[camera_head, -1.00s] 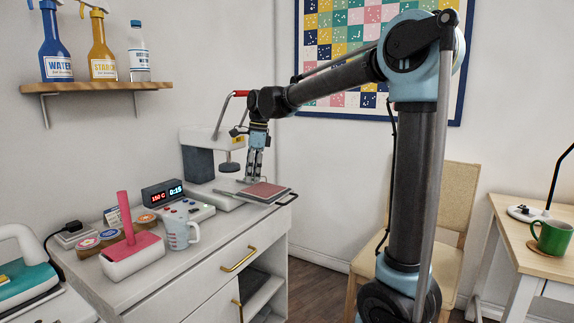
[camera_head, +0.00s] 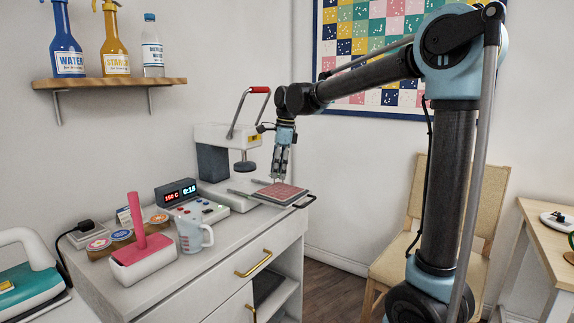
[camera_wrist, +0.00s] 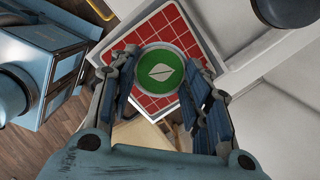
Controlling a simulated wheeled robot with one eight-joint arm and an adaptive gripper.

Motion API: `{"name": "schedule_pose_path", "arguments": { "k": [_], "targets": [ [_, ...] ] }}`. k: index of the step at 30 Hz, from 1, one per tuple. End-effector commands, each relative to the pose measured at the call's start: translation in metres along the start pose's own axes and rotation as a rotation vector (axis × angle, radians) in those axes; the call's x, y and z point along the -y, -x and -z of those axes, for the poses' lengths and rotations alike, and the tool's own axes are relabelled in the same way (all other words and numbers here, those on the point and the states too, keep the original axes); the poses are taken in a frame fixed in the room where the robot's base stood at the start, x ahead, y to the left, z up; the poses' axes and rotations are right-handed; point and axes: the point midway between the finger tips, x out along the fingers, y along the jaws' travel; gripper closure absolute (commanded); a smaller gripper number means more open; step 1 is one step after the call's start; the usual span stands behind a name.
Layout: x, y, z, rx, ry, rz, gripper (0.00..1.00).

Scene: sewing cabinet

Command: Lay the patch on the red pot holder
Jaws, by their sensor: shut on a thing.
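The red pot holder (camera_head: 284,195) has a white grid and lies on the pulled-out lower plate of the white heat press on the cabinet. It also shows in the wrist view (camera_wrist: 178,32). The round green patch (camera_wrist: 164,72) has a pale rim and a white leaf; it sits between my fingertips in the wrist view, in front of the pot holder. My gripper (camera_head: 278,181) points down over the pot holder and is shut on the patch (camera_wrist: 160,76). I cannot tell whether the patch touches the pot holder.
The heat press (camera_head: 222,140) stands behind, its round upper head (camera_head: 245,167) close left of my gripper. A control box (camera_head: 200,212), timer display (camera_head: 176,193), measuring cup (camera_head: 193,233) and pink-handled block (camera_head: 143,255) stand nearer on the cabinet. A chair (camera_head: 445,220) is at the right.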

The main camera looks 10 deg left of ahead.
Motion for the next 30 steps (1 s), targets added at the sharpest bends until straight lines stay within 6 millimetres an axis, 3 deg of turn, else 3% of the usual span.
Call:
{"name": "schedule_pose_path", "arguments": {
  "k": [9,19,30],
  "targets": [
    [0.004,0.002,0.014,0.000,-0.020,0.003,0.63],
    [0.004,0.016,0.009,0.003,0.113,0.003,0.63],
    [0.004,-0.011,0.011,0.003,0.115,0.003,0.63]
  ]
}}
